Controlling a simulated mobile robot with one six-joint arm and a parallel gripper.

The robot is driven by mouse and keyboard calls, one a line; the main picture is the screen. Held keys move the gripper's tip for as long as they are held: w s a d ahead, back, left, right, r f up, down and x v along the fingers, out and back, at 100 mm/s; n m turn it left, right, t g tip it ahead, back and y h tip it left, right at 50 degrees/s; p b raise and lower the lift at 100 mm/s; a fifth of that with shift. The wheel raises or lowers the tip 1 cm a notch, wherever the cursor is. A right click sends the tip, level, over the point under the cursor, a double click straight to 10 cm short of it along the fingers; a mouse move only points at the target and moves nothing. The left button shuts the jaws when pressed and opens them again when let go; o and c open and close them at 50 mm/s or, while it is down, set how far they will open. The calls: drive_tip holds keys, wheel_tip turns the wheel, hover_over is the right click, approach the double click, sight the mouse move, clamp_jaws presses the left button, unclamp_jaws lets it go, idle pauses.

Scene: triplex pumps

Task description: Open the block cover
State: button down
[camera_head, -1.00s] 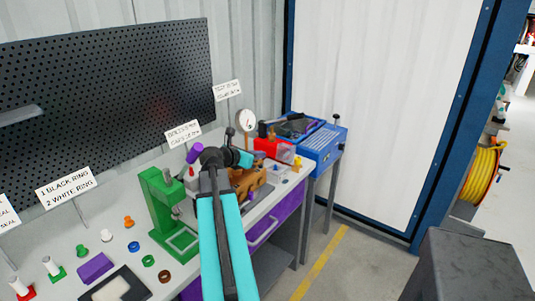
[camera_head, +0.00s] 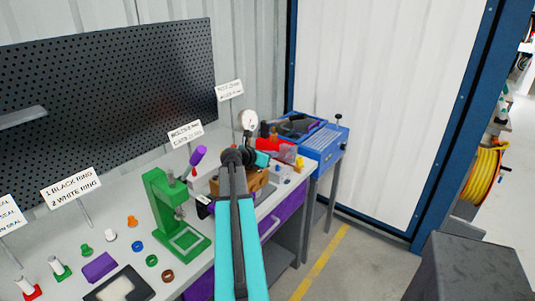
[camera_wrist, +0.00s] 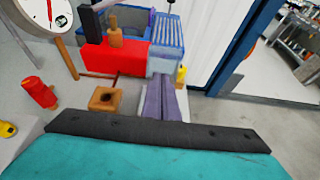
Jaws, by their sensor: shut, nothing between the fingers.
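An orange-brown block (camera_head: 258,190) stands on the bench, partly hidden behind my arm in the head view. The wrist view shows a small brown block (camera_wrist: 104,98) with a dark hole in its top. Behind it is a red block (camera_wrist: 117,58) with a brown knob on top. I cannot tell for certain which piece is the block cover. My gripper (camera_wrist: 167,80) shows as two purple-grey fingers side by side, shut and empty, right of the small brown block and apart from it. In the head view my arm hides much of the work area.
A round gauge (camera_head: 248,122) and a blue machine (camera_head: 326,145) stand beyond the blocks. A green press (camera_head: 172,215) with a purple lever stands left of my arm. Coloured rings and small parts lie on the near bench. A red cylinder (camera_wrist: 38,93) stands at left.

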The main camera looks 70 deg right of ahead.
drive_tip(key=shift+s+d+f, duration=0.15)
drive_tip(key=shift+d+f, duration=0.1)
drive_tip(key=shift+d, duration=0.4)
drive_tip(key=shift+s+d, duration=0.1)
drive_tip(key=shift+d, duration=0.2)
drive_tip(key=shift+a, duration=0.3)
drive_tip(key=shift+w+r+p, duration=0.15)
drive_tip(key=shift+w+p, duration=0.15)
drive_tip(key=shift+p, duration=0.15)
drive_tip(key=shift+r+p, duration=0.1)
drive_tip(key=shift+p, duration=0.2)
